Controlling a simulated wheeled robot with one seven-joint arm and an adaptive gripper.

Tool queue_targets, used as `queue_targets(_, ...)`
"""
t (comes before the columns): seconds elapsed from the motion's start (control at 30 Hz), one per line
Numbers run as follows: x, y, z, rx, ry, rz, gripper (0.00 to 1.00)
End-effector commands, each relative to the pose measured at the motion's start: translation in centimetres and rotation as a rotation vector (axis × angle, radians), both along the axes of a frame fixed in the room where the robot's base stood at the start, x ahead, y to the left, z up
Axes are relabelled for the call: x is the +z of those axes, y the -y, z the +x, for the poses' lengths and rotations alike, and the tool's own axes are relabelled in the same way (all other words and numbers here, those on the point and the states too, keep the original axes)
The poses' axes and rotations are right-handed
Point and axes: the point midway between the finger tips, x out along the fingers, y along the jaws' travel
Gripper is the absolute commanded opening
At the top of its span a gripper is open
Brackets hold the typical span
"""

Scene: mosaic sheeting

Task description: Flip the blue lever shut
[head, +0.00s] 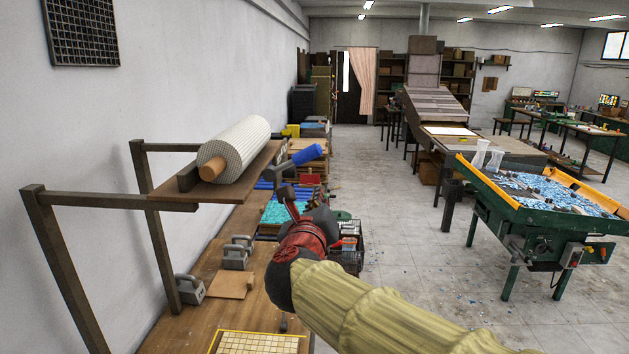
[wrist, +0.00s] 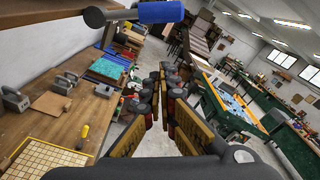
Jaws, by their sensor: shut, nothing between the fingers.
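The blue lever (head: 307,155) sticks out at the right end of the raised wooden shelf, tilted slightly upward on a dark arm. In the wrist view, its blue handle (wrist: 165,12) crosses the top edge, beyond and above the fingers, with a grey end piece at its left. My gripper (head: 288,204) is just below the lever in the head view, and a gap shows between them. In the wrist view, my gripper (wrist: 168,75) has its fingers together with nothing between them. The lever's pivot is partly hidden.
A roll of mosaic sheet (head: 235,145) lies on the raised shelf (head: 180,194), carried by dark metal posts (head: 75,270). Grey weights (head: 237,253) and a yellow-edged tile sheet (head: 258,343) rest on the bench below. A green table (head: 535,235) stands right, across open floor.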

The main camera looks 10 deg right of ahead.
Motion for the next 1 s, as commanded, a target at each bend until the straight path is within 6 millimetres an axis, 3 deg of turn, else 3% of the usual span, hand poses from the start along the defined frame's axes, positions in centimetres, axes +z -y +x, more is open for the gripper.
queue_targets(0.17, -0.2, 0.8, 2.0, -0.003, -0.002, -0.001, 0.00)
queue_targets(0.57, -0.7, 3.4, 9.2, -0.002, -0.003, -0.002, 0.00)
queue_targets(0.7, 1.5, 2.2, 9.0, 0.002, 0.002, -0.001, 0.00)
queue_targets(1.0, 2.8, 1.3, 8.7, 0.001, -0.001, -0.001, 0.00)
